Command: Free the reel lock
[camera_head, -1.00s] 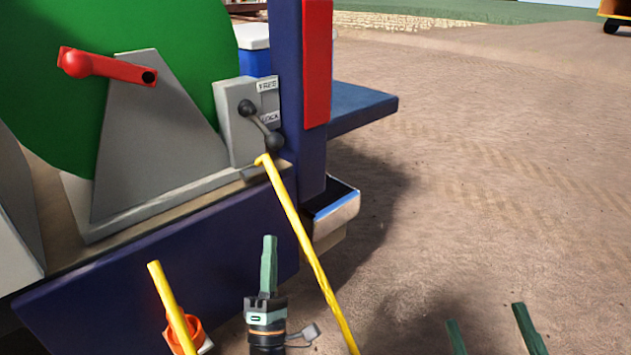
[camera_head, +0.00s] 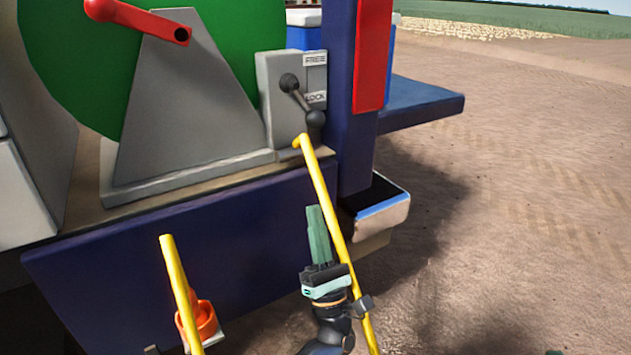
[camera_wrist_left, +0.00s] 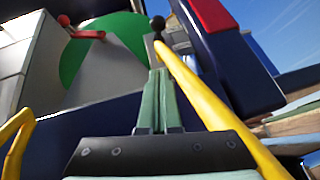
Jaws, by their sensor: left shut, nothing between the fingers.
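The reel lock is a grey box (camera_head: 275,107) with a dark lever ending in a black knob (camera_head: 315,120). The lever slants down to the right, its knob just below the LOCK label (camera_head: 315,97); the FREE label (camera_head: 315,59) is above. My left gripper (camera_head: 316,210) is shut and empty, its green fingers pointing up, below the knob and apart from it in the head view. In the left wrist view the fingers (camera_wrist_left: 160,75) point up towards a black knob (camera_wrist_left: 157,23). My right gripper does not show.
A yellow rail (camera_head: 330,200) runs close beside my left gripper, its top end near the knob. Another yellow bar (camera_head: 178,275) stands lower left by an orange ring (camera_head: 205,320). A green reel (camera_head: 60,70) with a red crank (camera_head: 140,20) is left. Open ground lies right.

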